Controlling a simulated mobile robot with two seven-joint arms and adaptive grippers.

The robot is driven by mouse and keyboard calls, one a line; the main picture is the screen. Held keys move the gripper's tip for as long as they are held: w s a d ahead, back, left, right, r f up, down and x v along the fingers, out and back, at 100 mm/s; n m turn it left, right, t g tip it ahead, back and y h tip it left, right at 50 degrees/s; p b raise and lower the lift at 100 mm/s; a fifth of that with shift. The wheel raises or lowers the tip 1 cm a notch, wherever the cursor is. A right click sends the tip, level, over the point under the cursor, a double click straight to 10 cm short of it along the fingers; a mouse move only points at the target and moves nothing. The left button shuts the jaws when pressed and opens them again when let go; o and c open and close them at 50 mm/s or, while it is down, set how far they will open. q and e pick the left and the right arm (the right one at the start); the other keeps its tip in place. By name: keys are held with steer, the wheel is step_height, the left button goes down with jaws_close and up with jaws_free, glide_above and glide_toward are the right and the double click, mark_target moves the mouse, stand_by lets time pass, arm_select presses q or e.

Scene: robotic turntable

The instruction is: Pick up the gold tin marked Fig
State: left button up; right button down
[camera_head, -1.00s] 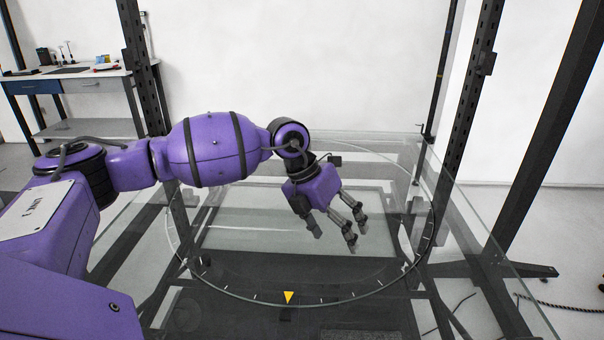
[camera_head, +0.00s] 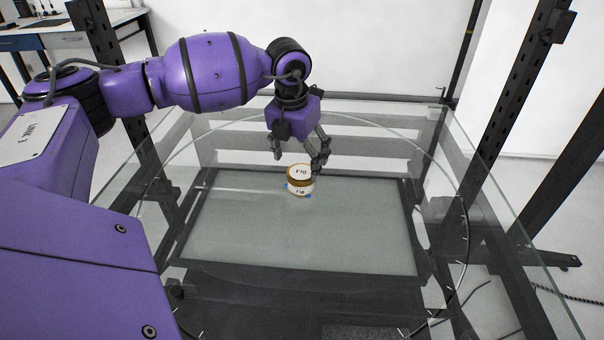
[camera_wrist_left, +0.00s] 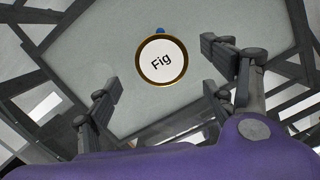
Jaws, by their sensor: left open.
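The gold tin marked Fig (camera_head: 300,187) stands upright on the glass turntable (camera_head: 240,280). It has a gold rim and a white label, with blue bits at its base. In the left wrist view, the tin (camera_wrist_left: 162,62) is seen from above with "Fig" readable on its lid. My left gripper (camera_head: 298,160) is open and empty, with its fingers pointing down close above the tin. In the left wrist view, its spread fingers (camera_wrist_left: 163,72) lie to the left and right of the tin, with gaps on both sides. My right gripper is not in view.
Dark upright posts stand at the right (camera_head: 515,90) and left (camera_head: 125,130) of the glass. A workbench (camera_head: 60,28) is at the back left. The glass around the tin looks clear of other objects.

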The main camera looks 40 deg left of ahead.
mark_target(300, 172)
arm_select(q)
steer(key=shift+f, duration=0.8)
steer(key=f, duration=0.2)
steer(key=w+f, duration=0.1)
steer(key=f, duration=0.1)
steer(key=shift+w+f+p, duration=0.1)
steer(key=shift+f+p, duration=0.2)
steer(key=shift+f, duration=0.1)
steer(key=shift+a, duration=0.1)
steer(key=c, duration=1.4)
